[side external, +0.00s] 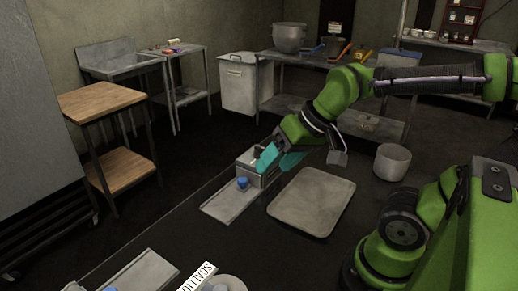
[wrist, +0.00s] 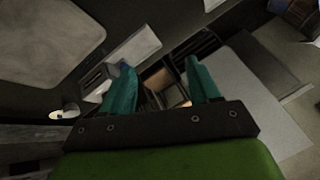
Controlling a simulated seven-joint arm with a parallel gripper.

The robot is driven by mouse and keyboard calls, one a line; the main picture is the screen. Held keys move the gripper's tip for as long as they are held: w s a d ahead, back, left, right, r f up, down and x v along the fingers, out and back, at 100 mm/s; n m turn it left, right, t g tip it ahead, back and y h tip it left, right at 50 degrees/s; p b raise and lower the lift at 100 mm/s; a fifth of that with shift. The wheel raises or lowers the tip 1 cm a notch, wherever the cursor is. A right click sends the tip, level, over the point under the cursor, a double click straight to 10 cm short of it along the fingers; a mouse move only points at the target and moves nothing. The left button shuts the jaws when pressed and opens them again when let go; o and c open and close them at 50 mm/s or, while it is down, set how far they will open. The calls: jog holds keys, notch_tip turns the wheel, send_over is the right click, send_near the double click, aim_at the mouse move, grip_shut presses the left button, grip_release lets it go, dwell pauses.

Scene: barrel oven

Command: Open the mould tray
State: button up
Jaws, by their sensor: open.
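A grey metal box (side external: 250,168) stands near the middle of the dark surface in the side view. A long, flat, pale metal tray (side external: 224,208) extends from its front, with a blue knob-like part (side external: 242,183) near the box. This looks like the mould tray unit, but I cannot tell for certain. My gripper (side external: 270,168) is over the box's right side, angled down, with teal fingers apart. The fingers partly hide the box, and I cannot tell whether they touch it. In the wrist view the fingers (wrist: 162,75) are spread with nothing visibly held between them.
A flat rectangular tray (side external: 315,203) lies right of the box. A wooden-topped table (side external: 104,100) stands left, and a metal pot (side external: 392,161) right.

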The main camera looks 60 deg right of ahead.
jog(key=w+d+f+m+g, duration=0.1)
jog(key=w+d+m+g, duration=0.25)
jog(key=w, duration=0.45)
jog(key=m+g+h, duration=0.2)
jog(key=m+g, duration=0.1)
jog(key=m, duration=1)
send_over(243, 180)
notch_tip(243, 180, down, 3)
jog(key=shift+n, duration=0.35)
notch_tip(243, 180, down, 16)
jog(key=shift+w+f, duration=0.1)
grip_shut()
